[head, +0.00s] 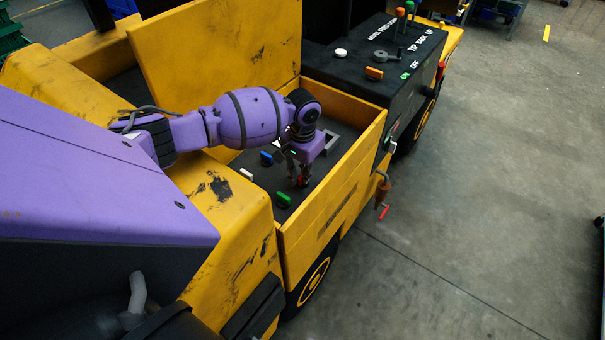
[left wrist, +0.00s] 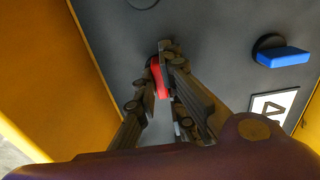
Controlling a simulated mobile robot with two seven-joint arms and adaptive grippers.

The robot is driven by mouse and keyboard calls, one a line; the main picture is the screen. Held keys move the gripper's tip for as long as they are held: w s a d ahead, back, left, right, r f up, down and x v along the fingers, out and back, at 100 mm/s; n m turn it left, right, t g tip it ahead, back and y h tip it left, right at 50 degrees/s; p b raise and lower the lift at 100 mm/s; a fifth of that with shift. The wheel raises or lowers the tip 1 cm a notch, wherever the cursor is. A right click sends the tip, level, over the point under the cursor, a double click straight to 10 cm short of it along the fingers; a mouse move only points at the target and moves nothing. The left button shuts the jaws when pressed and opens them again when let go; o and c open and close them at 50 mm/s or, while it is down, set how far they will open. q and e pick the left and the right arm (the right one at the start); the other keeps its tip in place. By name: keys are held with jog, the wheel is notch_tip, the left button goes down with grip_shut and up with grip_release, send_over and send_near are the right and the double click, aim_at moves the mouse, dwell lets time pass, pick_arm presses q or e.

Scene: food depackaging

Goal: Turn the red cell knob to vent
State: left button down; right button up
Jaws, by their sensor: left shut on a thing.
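The red cell knob (left wrist: 157,77) sits on a dark panel (left wrist: 215,20) inside the yellow vehicle. My left gripper (left wrist: 161,65) is shut on it, with a finger on each side. In the head view my left gripper (head: 299,180) points down into the open bay, and a little red shows between its fingers. The fingers hide most of the knob, so its exact setting cannot be read. My right gripper does not show in either view.
A blue knob (left wrist: 283,56) stands beside the red one. Green (head: 283,199) and white (head: 246,173) knobs are on the same panel. Yellow walls (head: 338,195) surround the bay. A black console (head: 385,55) with levers stands behind it.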

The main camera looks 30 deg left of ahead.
pick_arm(q)
jog(key=shift+w+r, duration=0.15)
jog(key=c, duration=1.8)
grip_release()
jog(key=shift+c, duration=0.2)
notch_tip(320, 180, up, 12)
